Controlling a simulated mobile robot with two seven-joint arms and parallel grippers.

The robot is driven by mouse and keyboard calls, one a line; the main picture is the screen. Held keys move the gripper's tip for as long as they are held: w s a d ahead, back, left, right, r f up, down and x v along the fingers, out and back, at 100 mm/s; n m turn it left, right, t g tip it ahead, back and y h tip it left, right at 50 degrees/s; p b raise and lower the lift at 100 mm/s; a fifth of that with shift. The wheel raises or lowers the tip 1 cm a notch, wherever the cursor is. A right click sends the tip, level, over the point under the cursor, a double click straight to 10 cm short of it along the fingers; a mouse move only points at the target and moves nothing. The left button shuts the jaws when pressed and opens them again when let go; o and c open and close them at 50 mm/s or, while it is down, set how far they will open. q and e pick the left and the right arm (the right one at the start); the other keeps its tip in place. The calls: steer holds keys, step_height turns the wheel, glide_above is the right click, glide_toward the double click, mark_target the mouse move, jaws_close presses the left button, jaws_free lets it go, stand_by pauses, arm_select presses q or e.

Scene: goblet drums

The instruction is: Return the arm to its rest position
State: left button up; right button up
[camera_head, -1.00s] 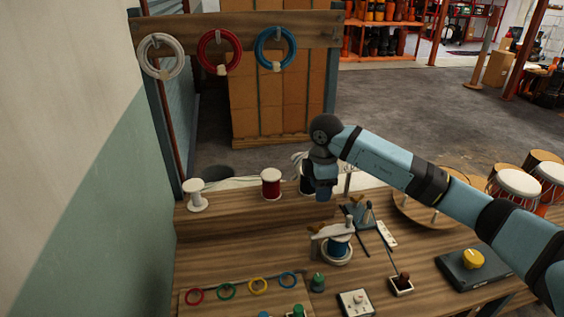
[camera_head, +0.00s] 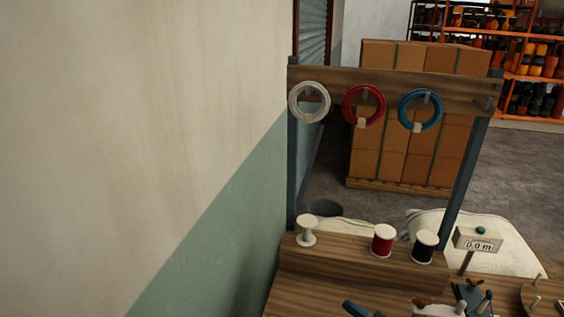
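Neither of my grippers can be made out in the head view. A small dark blue piece (camera_head: 358,310) is cut off by the bottom edge; I cannot tell whether it is part of my arm. A white spool (camera_head: 306,231), a red spool (camera_head: 382,240) and a black spool (camera_head: 424,246) stand upright in a row on the raised wooden shelf (camera_head: 345,257). White (camera_head: 308,101), red (camera_head: 363,104) and blue (camera_head: 419,110) rings of coiled cord hang from the wooden rail (camera_head: 465,92) above.
A wall (camera_head: 150,130) fills the left side. A small box reading 0.0 m (camera_head: 478,241) stands on a post right of the spools. Stacked cardboard boxes (camera_head: 425,55) stand behind the rail. Most of the lower bench is outside the view.

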steer(key=s+d+f+m+h+p, duration=0.1)
steer(key=s+d+f+m+h, duration=0.2)
steer(key=s+f+m+h, duration=0.2)
steer(key=s+d+f+m+g+h+p, duration=0.1)
steer(key=s+d+f+m+h, duration=0.3)
steer(key=s+f+h, duration=0.4)
step_height(320, 180, down, 5)
steer(key=s+m, duration=0.1)
steer(key=s, duration=0.1)
steer(key=shift+s+r+m+h, duration=0.15)
steer(key=shift+s+m+h, duration=0.15)
steer(key=shift+h, duration=0.1)
